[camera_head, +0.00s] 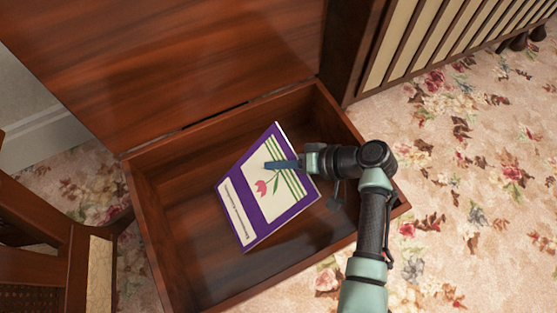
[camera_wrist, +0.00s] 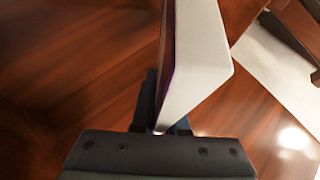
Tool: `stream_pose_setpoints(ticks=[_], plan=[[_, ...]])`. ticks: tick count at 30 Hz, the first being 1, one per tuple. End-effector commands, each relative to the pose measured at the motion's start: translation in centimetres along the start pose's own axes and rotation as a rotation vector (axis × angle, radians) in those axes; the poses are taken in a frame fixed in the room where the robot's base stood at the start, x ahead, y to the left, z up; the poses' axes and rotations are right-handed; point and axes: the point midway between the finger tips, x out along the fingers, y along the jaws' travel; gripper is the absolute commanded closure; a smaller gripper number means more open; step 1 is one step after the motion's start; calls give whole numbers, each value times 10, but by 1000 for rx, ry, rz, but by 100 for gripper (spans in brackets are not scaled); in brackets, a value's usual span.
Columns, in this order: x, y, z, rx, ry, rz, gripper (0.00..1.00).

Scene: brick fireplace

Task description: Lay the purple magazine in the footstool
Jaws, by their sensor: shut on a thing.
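The purple magazine (camera_head: 268,187) has a pale cover panel with a red tulip and green stripes. My gripper (camera_head: 284,164) is shut on the magazine near its right edge. In the wrist view the magazine (camera_wrist: 197,65) shows edge-on between the dark fingers (camera_wrist: 163,118). The footstool (camera_head: 178,262) is an open wooden box with its lid (camera_head: 190,60) raised at the back. The magazine is over the box's interior, tilted. I cannot tell whether it touches the floor of the box.
A slatted wooden cabinet or radiator cover (camera_head: 430,40) stands at the back right. A wooden chair (camera_head: 60,240) is at the left edge. Floral carpet (camera_head: 460,200) lies open at the right. The visible interior of the box holds nothing else.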

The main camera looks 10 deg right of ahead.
Motion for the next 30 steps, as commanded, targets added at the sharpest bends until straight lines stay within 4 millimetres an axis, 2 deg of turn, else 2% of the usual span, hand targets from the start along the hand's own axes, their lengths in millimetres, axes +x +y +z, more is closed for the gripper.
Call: stream_pose_setpoints(ticks=[3, 12, 13, 18, 26, 30], plan=[[5, 6, 3, 0, 1, -1, 100], [5, 6, 3, 1, 1, -1, 100], [5, 6, 3, 1, 1, -1, 85], [5, 6, 3, 0, 1, 0, 55], [6, 7, 4, 0, -1, 1, 54], [-1, 6, 3, 2, 1, 1, 54]])
